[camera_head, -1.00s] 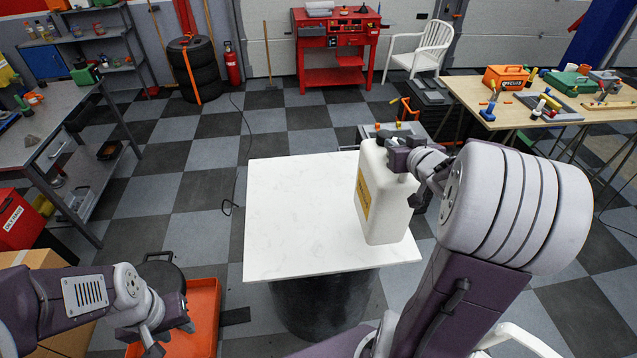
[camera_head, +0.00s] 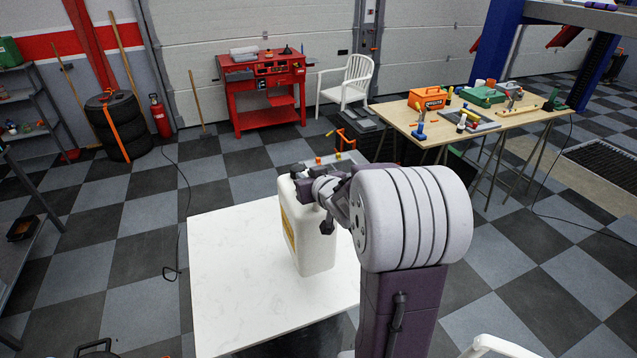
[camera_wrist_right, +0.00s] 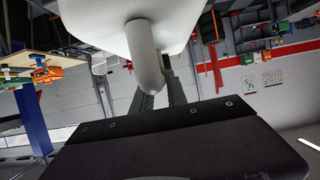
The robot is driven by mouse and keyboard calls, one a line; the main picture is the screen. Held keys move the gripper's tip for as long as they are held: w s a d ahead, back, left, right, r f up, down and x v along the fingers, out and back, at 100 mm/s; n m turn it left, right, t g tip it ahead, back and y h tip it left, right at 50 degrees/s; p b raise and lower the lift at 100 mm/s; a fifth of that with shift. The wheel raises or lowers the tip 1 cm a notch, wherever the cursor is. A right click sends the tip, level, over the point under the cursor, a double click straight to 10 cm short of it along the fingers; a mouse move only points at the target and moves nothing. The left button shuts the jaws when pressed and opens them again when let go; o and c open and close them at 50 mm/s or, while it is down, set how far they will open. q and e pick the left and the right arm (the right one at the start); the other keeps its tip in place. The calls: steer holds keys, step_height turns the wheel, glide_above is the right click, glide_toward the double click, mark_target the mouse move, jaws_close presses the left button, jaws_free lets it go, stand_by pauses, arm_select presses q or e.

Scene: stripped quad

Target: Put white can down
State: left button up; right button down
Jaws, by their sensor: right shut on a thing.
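The white can (camera_head: 316,245) is a jerrycan with a yellow label, upright over the right part of the white table (camera_head: 225,285). I cannot tell whether its base touches the top. My right gripper (camera_head: 302,186) is shut on it near its top, partly hidden by my wrist. In the right wrist view the can's handle (camera_wrist_right: 146,60) runs down to the fingers (camera_wrist_right: 153,100), with the can's white body (camera_wrist_right: 95,18) behind it. My left gripper is out of the head view.
The left part of the white table is bare. A wooden workbench (camera_head: 400,112) with tools and boxes stands at the back right. A red tool cart (camera_head: 265,100) and a white chair (camera_head: 350,85) stand at the back. A cable lies on the floor left of the table.

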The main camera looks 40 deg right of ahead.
mark_target(289, 196)
steer(key=w+a+f, duration=0.1)
steer(key=w+a, duration=0.1)
steer(key=w+a+f, duration=0.1)
steer(key=w, duration=0.1)
steer(key=shift+a+f, duration=0.3)
steer(key=shift+a, duration=0.05)
step_height(289, 196, down, 3)
steer(key=shift+f+p, duration=0.2)
steer(key=shift+p, duration=0.15)
steer(key=shift+d+f, duration=0.1)
steer(key=shift+f, duration=0.3)
steer(key=c, duration=1.4)
jaws_free()
steer(key=shift+s+f, duration=0.15)
steer(key=shift+f, duration=0.05)
steer(key=shift+o, duration=0.4)
steer(key=shift+r, duration=0.1)
